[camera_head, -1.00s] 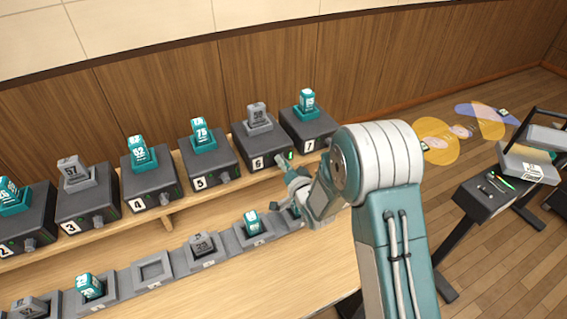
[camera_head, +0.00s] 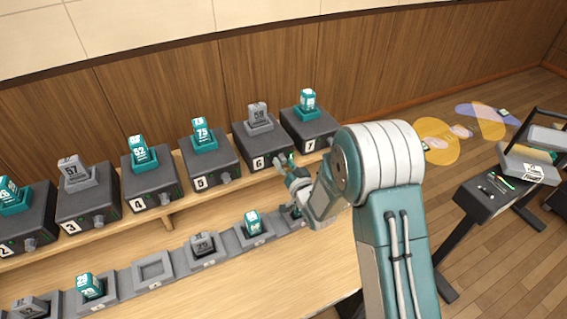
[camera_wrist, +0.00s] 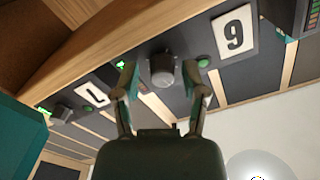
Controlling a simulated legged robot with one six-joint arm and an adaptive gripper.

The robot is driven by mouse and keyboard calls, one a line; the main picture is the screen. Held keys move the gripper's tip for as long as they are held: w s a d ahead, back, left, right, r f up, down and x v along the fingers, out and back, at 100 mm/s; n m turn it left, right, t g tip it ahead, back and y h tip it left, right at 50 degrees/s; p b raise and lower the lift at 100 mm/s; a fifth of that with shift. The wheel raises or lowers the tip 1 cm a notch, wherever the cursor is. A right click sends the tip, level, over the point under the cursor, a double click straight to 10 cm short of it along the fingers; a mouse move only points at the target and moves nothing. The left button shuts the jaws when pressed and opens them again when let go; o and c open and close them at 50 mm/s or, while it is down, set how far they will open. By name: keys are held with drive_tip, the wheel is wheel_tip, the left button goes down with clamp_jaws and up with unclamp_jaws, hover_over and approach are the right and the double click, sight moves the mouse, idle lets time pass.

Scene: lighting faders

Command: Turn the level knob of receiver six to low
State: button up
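Receiver six (camera_head: 250,146), a dark box with a white "6" label (camera_head: 258,163), stands on the wooden shelf. A grey pack numbered 59 (camera_head: 258,115) sits in its top. In the wrist view the label (camera_wrist: 235,33) appears upside down. Its grey level knob (camera_wrist: 163,68) is left of the label there, with a lit green light beside it. My gripper (camera_wrist: 161,82) is open, one finger on each side of the knob. I see gaps between fingers and knob. In the head view my gripper (camera_head: 287,171) is at the front of receiver six and partly hides the knob.
Receiver seven (camera_head: 309,130) stands right beside it, and receiver five (camera_head: 209,160) is to the left. A row of charging slots (camera_head: 154,270) with several packs lies on the lower table below my gripper. A dark cart (camera_head: 487,198) stands at the right.

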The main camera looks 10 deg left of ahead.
drive_tip(key=shift+r, duration=0.1)
drive_tip(key=v, duration=1.2)
drive_tip(key=w+r+g, duration=0.1)
drive_tip(key=w+a+r+n+g, duration=0.1)
drive_tip(key=g, duration=0.1)
drive_tip(key=shift+a+r+y, duration=0.1)
drive_tip(key=shift+r+y, duration=0.3)
drive_tip(key=shift+n+g+h, duration=0.4)
drive_tip(key=shift+g+h, duration=0.3)
drive_tip(key=shift+g, duration=0.2)
drive_tip(key=x, duration=0.3)
drive_tip(key=w+r+x, duration=0.1)
drive_tip(key=x, duration=0.6)
drive_tip(key=shift+w+d+r, duration=0.15)
drive_tip(key=shift+w+d, duration=0.2)
